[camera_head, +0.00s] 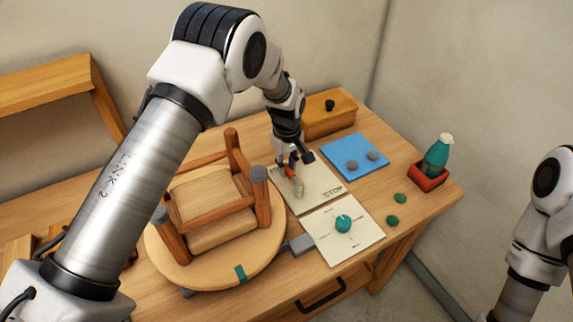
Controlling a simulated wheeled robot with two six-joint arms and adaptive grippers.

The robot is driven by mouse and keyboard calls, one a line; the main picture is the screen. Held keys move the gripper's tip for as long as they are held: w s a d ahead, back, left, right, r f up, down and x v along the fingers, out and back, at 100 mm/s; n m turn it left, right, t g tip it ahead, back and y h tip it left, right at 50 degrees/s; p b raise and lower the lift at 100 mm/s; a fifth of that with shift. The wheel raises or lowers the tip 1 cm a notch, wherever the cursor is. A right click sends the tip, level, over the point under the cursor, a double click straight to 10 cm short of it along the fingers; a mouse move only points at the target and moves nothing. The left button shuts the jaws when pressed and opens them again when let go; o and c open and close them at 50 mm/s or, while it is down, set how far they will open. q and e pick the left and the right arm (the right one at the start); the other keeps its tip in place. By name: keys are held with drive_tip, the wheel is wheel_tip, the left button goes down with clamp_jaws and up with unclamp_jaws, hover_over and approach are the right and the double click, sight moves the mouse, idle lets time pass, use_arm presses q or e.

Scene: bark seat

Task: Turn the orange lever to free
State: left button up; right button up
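The orange lever (292,160) shows as a small orange piece above a grey base on a cream plate (318,182) marked STOP. My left gripper (298,162) is right at the lever, with its dark fingers pointing down around or beside it. The fingers hide part of the lever, and I cannot tell whether they touch it or are closed on it. Only part of my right arm shows at the right edge; its gripper is out of view.
A second cream plate with a teal knob (343,223) lies in front. A blue mat (355,157) with grey pieces, a wooden box (330,115), a red holder (428,178) with a teal bottle (437,155) and two green pieces lie right. An upturned stool (215,260) stands left.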

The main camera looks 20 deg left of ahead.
use_arm(q)
drive_tip(key=o, duration=0.4)
drive_tip(key=shift+s+f, duration=0.2)
drive_tip(key=shift+w+a, duration=0.1)
drive_tip(key=shift+w, duration=0.05)
drive_tip(key=shift+r, duration=0.1)
wheel_tip(320, 180, up, 12)
drive_tip(key=shift+f, duration=0.1)
